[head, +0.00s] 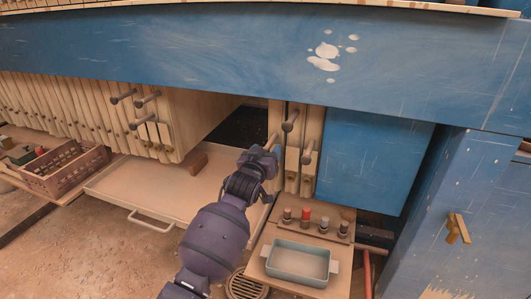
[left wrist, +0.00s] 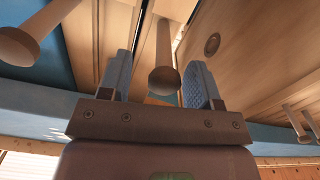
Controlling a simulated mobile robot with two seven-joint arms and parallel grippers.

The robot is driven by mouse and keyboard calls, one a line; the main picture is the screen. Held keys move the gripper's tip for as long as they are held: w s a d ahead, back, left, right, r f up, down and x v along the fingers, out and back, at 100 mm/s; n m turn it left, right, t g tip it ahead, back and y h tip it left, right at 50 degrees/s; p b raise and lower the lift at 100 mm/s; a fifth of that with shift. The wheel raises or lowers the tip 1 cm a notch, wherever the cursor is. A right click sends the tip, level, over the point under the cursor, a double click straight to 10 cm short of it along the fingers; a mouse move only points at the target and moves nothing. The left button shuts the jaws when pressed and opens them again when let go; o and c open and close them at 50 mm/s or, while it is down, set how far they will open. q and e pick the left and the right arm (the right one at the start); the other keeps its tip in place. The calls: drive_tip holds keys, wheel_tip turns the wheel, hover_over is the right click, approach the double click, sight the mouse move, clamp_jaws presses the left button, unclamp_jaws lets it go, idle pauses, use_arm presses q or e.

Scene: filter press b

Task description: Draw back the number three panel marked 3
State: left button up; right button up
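My left gripper (head: 262,155) is raised in front of the narrow wooden panels (head: 294,174) right of the dark gap. In the left wrist view its two fingers (left wrist: 160,82) stand apart, with a round-ended peg handle (left wrist: 163,62) between them. The peg is nearer the right finger; I cannot tell if they touch. Two more peg handles, an upper one (head: 291,121) and a lower one (head: 308,153), show to the right of the gripper in the head view. No number 3 is legible, so I cannot tell which panel carries it. My right gripper is not in view.
A blue beam (head: 250,50) runs above the panels. Another panel stack (head: 180,125) with pegs stands left of the dark gap (head: 240,125). Below are a pull-out tray (head: 130,190), a shelf with small knobs (head: 325,222) and a grey-blue dish (head: 298,262). A blue post (head: 450,190) stands right.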

use_arm(q)
drive_tip(key=v, duration=1.1)
drive_tip(key=shift+a, duration=0.1)
drive_tip(key=shift+w, duration=0.1)
idle(0.4)
